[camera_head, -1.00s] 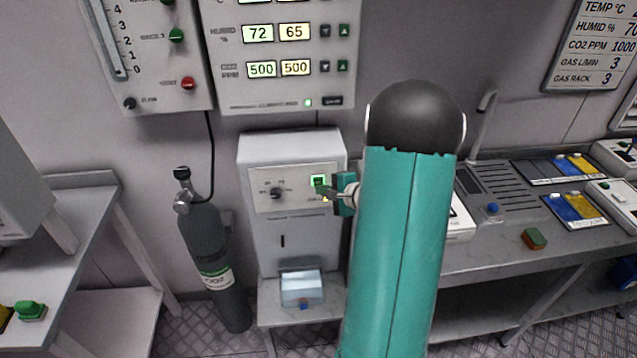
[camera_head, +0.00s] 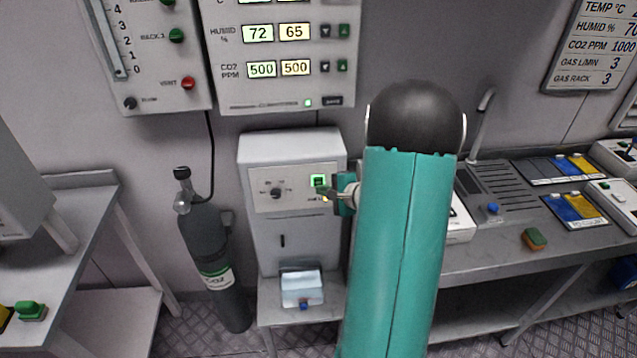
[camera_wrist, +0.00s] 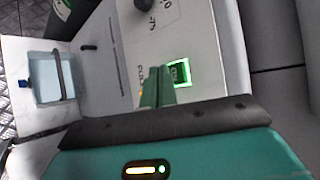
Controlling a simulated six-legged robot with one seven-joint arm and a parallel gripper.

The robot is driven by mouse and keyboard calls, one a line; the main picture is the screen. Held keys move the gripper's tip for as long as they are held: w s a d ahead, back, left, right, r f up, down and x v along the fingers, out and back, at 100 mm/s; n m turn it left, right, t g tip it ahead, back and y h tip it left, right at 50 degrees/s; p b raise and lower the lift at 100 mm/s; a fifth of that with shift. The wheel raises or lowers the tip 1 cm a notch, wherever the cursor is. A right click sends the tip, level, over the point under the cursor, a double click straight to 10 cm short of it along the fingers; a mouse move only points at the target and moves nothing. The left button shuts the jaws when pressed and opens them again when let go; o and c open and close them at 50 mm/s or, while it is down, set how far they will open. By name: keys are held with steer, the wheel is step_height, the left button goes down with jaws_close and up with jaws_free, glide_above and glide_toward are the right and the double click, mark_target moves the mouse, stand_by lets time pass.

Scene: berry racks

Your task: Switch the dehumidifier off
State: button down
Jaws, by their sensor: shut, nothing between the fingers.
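The dehumidifier (camera_head: 290,236) is a white upright box on a low stand, with a dial (camera_head: 276,192) and a green-lit switch (camera_head: 319,181) on its front panel. My gripper (camera_head: 322,192) is at the right of the panel, its fingertips just below the switch. It is shut and holds nothing. In the wrist view the shut fingers (camera_wrist: 157,88) are beside the lit green switch (camera_wrist: 180,73), overlapping its edge. I cannot tell whether they touch it. My arm hides the right side of the dehumidifier's surroundings.
A dark gas cylinder (camera_head: 215,260) stands left of the dehumidifier. A clear container (camera_head: 302,288) sits at its foot. A wall display panel (camera_head: 283,60) hangs above. A bench with a sink (camera_head: 490,185) is at the right, another table (camera_head: 75,215) at the left.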

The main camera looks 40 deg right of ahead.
stand_by(0.3)
steer(key=shift+w+d, duration=0.25)
steer(key=shift+w, duration=0.1)
steer(key=shift+w+d, duration=0.25)
steer(key=shift+w, duration=0.15)
stand_by(0.8)
steer(key=shift+s, duration=0.1)
steer(key=shift+s+a, duration=0.5)
steer(key=shift+s, duration=0.15)
steer(key=s+a, duration=0.2)
steer(key=s, duration=0.2)
steer(key=shift+s+a, duration=0.1)
steer(key=shift+a, duration=0.3)
stand_by(0.6)
